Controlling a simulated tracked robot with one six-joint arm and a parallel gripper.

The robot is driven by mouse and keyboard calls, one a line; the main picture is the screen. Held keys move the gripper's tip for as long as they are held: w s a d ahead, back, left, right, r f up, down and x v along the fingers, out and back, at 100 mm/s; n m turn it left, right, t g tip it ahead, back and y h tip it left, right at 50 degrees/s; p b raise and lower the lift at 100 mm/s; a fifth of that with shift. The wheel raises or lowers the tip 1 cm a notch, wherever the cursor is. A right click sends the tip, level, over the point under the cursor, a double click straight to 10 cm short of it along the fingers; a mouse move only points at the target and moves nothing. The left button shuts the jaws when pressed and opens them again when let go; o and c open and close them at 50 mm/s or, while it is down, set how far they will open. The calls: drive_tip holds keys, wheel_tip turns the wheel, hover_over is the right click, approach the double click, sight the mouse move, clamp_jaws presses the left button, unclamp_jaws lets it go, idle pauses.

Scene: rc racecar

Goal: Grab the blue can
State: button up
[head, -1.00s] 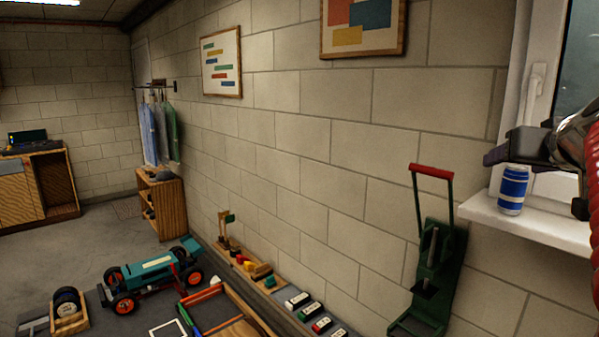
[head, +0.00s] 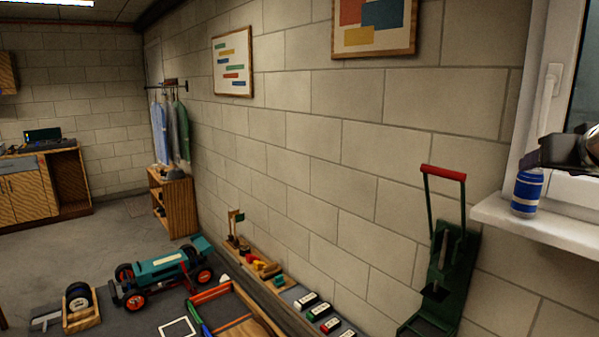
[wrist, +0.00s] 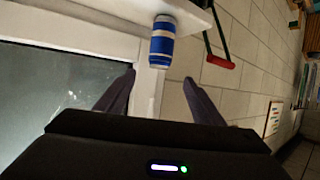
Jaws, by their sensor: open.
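The blue can (head: 527,192) stands upright on the white window sill at the right of the head view. It has a blue body with a pale band and a light top. My gripper (head: 568,152) shows partly at the right edge, near the top of the can and beside it. In the wrist view the can (wrist: 162,42) sits ahead of the two dark fingers, roughly centred between them and beyond their tips. My gripper (wrist: 160,83) is open and empty there.
The window sill (head: 555,228) juts from the block wall beside the window frame. A green press with a red handle (head: 443,172) stands below and left of it. A teal toy car (head: 160,264) and wooden trays are on the floor, lower left.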

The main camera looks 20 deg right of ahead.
sight(534, 170)
drive_tip(key=shift+x, duration=2.05)
drive_tip(key=shift+r+x, duration=0.15)
drive_tip(key=shift+x, duration=1.15)
drive_tip(key=shift+r+x, duration=0.1)
drive_tip(key=shift+x, duration=1.2)
drive_tip(key=shift+d, duration=0.1)
drive_tip(key=c, duration=1.4)
